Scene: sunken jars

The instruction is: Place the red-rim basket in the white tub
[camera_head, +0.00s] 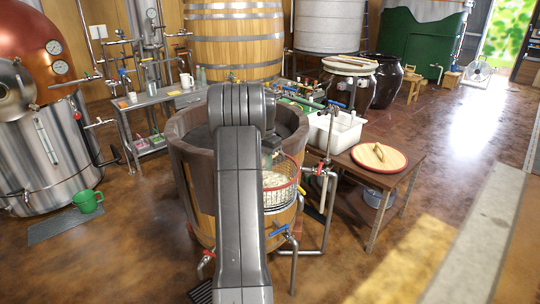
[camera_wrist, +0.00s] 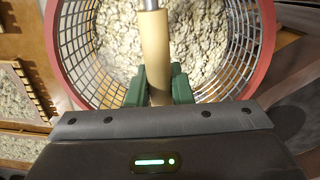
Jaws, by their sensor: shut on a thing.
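The red-rim basket (camera_head: 281,182) is a wire basket with a red rim, partly hidden behind my arm in the head view. It hangs at the right side of a wooden vat. In the wrist view the basket (camera_wrist: 87,62) fills the upper part and holds pale grain-like lumps. My gripper (camera_wrist: 158,88) has green fingers shut on the basket's light wooden handle. In the head view the fingers are mostly hidden by my arm. The white tub (camera_head: 347,133) stands on a wooden table to the right of the basket, beyond it.
The wooden vat (camera_head: 180,150) stands behind my arm. The table (camera_head: 405,181) holds a round red-edged wooden lid (camera_head: 394,160) right of the tub. Pipes with a red valve (camera_head: 318,168) and a blue-handled tap (camera_head: 279,231) stand near the basket. Floor at the right is open.

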